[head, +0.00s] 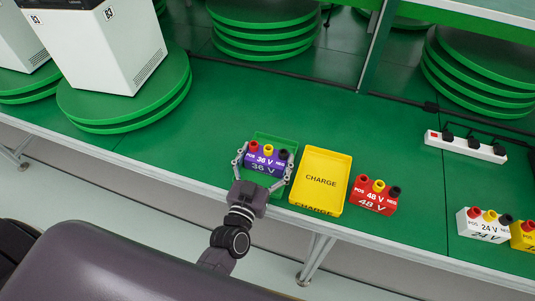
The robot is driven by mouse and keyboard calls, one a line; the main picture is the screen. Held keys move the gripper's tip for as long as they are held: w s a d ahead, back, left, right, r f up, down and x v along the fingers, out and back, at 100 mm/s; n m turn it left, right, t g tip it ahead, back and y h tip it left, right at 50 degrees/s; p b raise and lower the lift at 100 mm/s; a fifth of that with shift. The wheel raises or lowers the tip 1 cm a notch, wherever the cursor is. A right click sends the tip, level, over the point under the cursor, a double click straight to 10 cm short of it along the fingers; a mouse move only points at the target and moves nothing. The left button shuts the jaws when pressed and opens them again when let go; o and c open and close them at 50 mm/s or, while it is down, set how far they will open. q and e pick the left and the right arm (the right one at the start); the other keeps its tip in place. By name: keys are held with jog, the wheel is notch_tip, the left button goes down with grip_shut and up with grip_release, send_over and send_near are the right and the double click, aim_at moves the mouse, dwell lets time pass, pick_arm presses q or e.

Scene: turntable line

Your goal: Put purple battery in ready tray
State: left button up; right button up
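The purple battery (264,161), marked 36 V, has red, yellow and dark terminals on top. It is upright over or in the green tray (290,143), whose label is hidden; I cannot tell whether it touches the tray floor. My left gripper (265,155) reaches in from the front edge, with one finger on each side of the battery and the fingertips close against its ends. It looks shut on the battery. My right gripper is not in view.
A yellow CHARGE tray (322,176) stands just right of the green tray. Beyond it are a red 48 V battery (374,197), a white 24 V battery (483,225) and a yellow one (524,235). A power strip (466,147) lies behind. A white box (110,45) stands on a turntable (140,112) at left.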

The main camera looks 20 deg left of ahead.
pick_arm(q)
jog(key=o, duration=0.3)
jog(key=shift+o, duration=0.2)
jog(key=shift+r, duration=0.1)
jog(key=shift+s, duration=0.15)
jog(key=s, duration=0.6)
jog(key=s+b, duration=0.1)
jog(key=s, duration=0.4)
jog(key=shift+s+a, duration=0.2)
jog(key=shift+s, duration=0.2)
